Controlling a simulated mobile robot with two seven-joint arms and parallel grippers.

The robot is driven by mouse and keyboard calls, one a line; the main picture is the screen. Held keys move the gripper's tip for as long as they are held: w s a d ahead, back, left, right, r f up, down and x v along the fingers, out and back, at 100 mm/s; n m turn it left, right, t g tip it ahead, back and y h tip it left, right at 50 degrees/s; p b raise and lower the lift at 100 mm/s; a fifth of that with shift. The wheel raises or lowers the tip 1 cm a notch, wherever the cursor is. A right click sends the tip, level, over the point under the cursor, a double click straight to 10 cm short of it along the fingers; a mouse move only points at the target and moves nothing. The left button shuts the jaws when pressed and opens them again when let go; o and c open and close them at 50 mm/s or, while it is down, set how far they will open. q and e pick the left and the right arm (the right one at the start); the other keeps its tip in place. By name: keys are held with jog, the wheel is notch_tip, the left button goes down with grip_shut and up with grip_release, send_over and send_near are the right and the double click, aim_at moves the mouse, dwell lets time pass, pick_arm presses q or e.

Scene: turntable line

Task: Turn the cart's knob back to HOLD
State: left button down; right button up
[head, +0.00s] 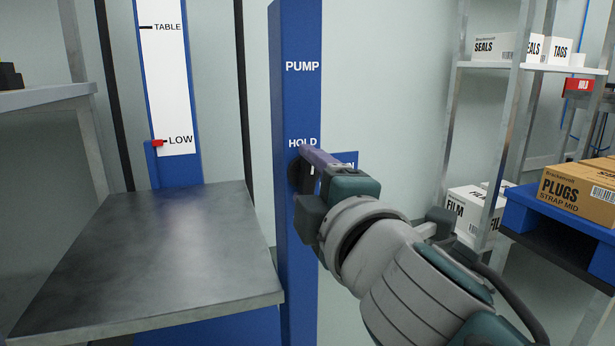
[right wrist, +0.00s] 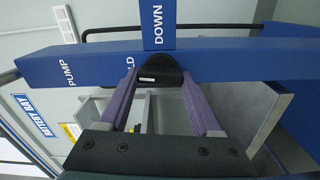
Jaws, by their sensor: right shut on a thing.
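The cart's blue post (head: 296,100) stands in the middle of the head view with PUMP, HOLD and a partly hidden DOWN tab. The black knob (head: 293,173) on its face, below HOLD, is mostly hidden by my right gripper (head: 306,163). In the right wrist view the knob (right wrist: 160,68) lies between the purple fingers of my right gripper (right wrist: 161,82), which is shut on it. A small pale mark on the knob lies on the side toward the partly covered HOLD label. My left gripper is not in view.
The cart's metal deck (head: 150,260) is at the left. A red pointer (head: 157,143) stands at LOW on the white scale (head: 165,80). Shelving with boxes (head: 487,46) and a PLUGS carton (head: 580,190) on a blue stand (head: 530,212) are at the right.

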jog(key=shift+f+n, duration=0.1)
jog(key=shift+n, duration=0.5)
jog(key=o, duration=1.4)
jog(key=shift+s+d, duration=0.1)
jog(key=shift+s, duration=0.25)
jog(key=p+v, duration=0.3)
jog(key=v, duration=0.6)
jog(key=shift+s, duration=0.1)
